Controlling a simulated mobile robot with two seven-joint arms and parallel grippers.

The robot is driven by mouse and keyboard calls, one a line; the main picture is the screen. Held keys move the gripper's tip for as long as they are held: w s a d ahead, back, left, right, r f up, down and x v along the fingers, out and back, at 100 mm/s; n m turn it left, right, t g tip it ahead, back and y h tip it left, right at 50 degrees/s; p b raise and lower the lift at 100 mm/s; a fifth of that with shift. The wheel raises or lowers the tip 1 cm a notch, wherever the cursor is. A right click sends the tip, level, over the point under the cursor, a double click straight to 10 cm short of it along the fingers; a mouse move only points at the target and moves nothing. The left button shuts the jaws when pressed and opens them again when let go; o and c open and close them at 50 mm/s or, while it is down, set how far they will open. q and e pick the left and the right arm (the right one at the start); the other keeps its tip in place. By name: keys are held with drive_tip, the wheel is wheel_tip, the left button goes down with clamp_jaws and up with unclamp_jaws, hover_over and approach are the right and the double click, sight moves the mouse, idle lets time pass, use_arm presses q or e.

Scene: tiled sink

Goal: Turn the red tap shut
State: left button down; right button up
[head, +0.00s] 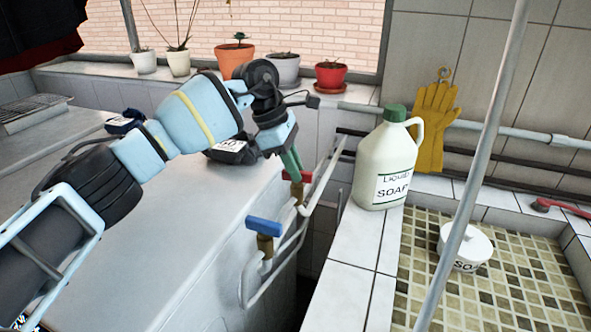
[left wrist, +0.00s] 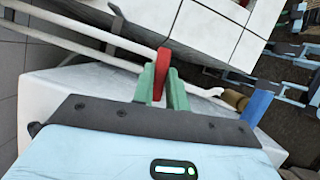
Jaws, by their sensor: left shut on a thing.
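The red tap (head: 300,176) sits on a pipe beside the white appliance, behind the blue tap (head: 264,226). My left gripper (head: 291,165) reaches down to the red tap with its green fingers. In the left wrist view the red tap handle (left wrist: 162,68) stands upright between the two green fingers (left wrist: 162,88), which are shut on it. The blue tap also shows in the left wrist view (left wrist: 257,106), to the right of the fingers.
A liquid soap jug (head: 388,160) stands on the tiled ledge right of the taps. A grey pole (head: 474,165) crosses the right side. Plant pots, such as the red pot (head: 330,76), line the sill behind my arm. White pipes (head: 318,195) run close to the taps.

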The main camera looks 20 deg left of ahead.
use_arm(q)
drive_tip(key=shift+f+m+g+b, duration=0.1)
drive_tip(key=shift+m+g+b, duration=0.25)
drive_tip(key=shift+m, duration=0.45)
drive_tip(key=c, duration=1.4)
unclamp_jaws()
drive_tip(key=v, duration=0.8)
drive_tip(key=shift+b, duration=0.3)
